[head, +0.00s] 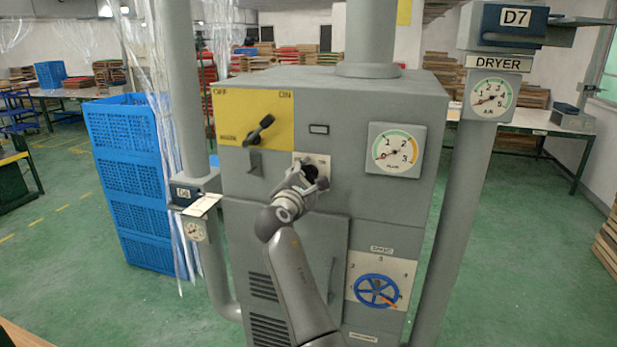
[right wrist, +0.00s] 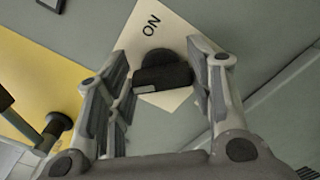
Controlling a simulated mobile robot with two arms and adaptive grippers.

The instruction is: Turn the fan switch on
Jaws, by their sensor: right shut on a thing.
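The fan switch (right wrist: 163,77) is a black rotary knob on a pale plate marked ON, on the front of the grey cabinet (head: 270,212). In the head view the knob (head: 311,170) is partly hidden by my right gripper (head: 309,184). My right gripper reaches the plate from below and is shut on the knob. In the right wrist view the knob sits between the two fingers of the gripper (right wrist: 160,90), with the ON mark above it. My left gripper is not in view.
A yellow panel (head: 232,120) with a black lever (head: 260,130), marked OFF and ON, is left of the knob. A round gauge (head: 395,150) and a blue handwheel (head: 376,290) are to the right. Grey pipes flank the cabinet. Blue crates (head: 128,190) stand left.

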